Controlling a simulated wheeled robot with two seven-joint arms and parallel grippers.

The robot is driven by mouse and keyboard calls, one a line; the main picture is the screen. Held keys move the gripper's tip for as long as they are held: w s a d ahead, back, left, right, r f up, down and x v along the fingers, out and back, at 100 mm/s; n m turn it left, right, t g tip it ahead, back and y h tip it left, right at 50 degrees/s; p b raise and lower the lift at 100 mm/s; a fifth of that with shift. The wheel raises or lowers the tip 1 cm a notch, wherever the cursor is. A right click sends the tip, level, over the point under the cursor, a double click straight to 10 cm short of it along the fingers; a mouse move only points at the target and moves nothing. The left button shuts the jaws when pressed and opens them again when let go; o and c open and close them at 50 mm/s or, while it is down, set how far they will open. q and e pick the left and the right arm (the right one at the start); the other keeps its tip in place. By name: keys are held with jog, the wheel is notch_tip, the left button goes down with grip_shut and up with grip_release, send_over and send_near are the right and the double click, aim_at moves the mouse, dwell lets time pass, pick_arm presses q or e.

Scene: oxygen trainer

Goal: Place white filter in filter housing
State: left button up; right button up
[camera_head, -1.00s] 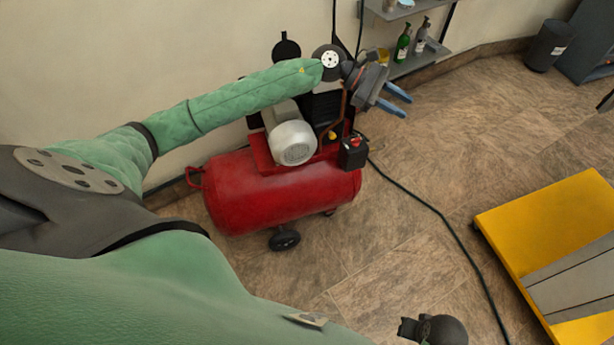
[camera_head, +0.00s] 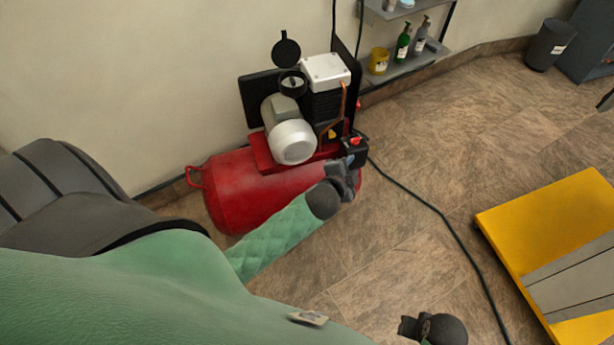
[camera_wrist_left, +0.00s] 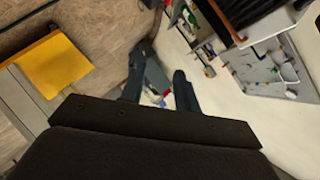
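The filter housing (camera_head: 292,83) looks like a round black cup on top of the red compressor (camera_head: 235,190), with its round black lid (camera_head: 286,50) standing open behind it. I cannot make out the white filter in either view. My left gripper (camera_head: 349,168) is in front of the compressor's right end, lower than the housing and to its right; its fingers hardly show there. In the left wrist view my left gripper (camera_wrist_left: 160,72) has its two dark fingers apart, with nothing clearly held between them.
A grey wall shelf (camera_head: 420,58) with bottles and a yellow tub (camera_head: 379,61) stands behind right. A yellow platform (camera_head: 540,225) is at the right. A dark cable (camera_head: 440,215) crosses the otherwise clear floor. A grey bin (camera_head: 548,45) stands farther back.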

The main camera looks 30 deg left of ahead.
pick_arm(q)
jog(key=s+d+f+n+g, duration=0.1)
jog(key=s+f+n+g, duration=0.3)
jog(key=s, duration=1)
jog(key=s+d+f+n+g+h, duration=0.1)
jog(key=s+f+n+g, duration=0.4)
jog(key=s, duration=0.9)
notch_tip(320, 180, down, 6)
jog(key=g, duration=0.3)
jog(key=shift+r, duration=0.2)
jog(key=shift+w+d, duration=0.1)
